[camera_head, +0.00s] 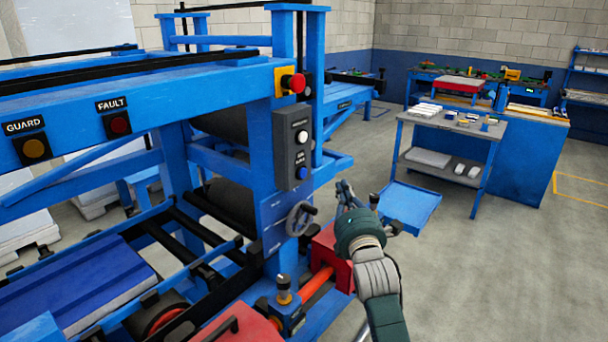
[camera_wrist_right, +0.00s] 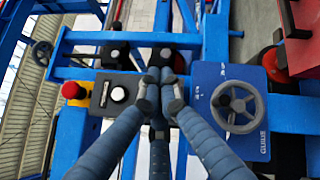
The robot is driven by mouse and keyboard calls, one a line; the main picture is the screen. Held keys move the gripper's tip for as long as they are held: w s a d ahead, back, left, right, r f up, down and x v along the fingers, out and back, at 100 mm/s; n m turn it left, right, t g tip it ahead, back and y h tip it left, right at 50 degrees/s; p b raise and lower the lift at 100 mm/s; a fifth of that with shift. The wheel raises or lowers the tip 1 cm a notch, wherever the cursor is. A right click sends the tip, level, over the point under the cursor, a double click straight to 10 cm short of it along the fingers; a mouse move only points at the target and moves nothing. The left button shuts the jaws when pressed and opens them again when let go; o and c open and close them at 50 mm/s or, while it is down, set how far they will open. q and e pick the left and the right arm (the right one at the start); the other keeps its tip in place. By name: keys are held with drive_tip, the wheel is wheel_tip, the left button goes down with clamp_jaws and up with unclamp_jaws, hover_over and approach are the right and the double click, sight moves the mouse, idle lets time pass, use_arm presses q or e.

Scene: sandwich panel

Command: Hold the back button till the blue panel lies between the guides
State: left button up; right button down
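The blue panel (camera_head: 75,285) lies flat at the lower left in the head view, on the machine's bed beside dark rails. A dark control box (camera_head: 291,158) on the blue post carries a white button (camera_head: 302,136) and a blue button (camera_head: 302,173) below it; their labels are too small to read. My right gripper (camera_head: 345,190) is to the right of the box, fingers towards the machine. In the right wrist view its fingertips (camera_wrist_right: 160,78) are together, with nothing seen between them, and cover the area beside a pale round button (camera_wrist_right: 118,94). Contact cannot be told. My left gripper is out of view.
A red emergency knob (camera_head: 294,83) on yellow sits above the box. A handwheel (camera_head: 300,218) and red housing (camera_head: 330,255) are below, near my right arm. A grey table (camera_head: 410,117) stands behind right; the floor at right is clear.

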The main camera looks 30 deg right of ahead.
sight(302, 173)
drive_tip(key=shift+w, duration=0.1)
drive_tip(key=w+a+b, duration=0.3)
drive_tip(key=w, duration=0.5)
drive_tip(key=shift+a, duration=0.2)
idle(1.5)
drive_tip(key=shift+w+a, duration=0.15)
drive_tip(key=shift+w, duration=0.2)
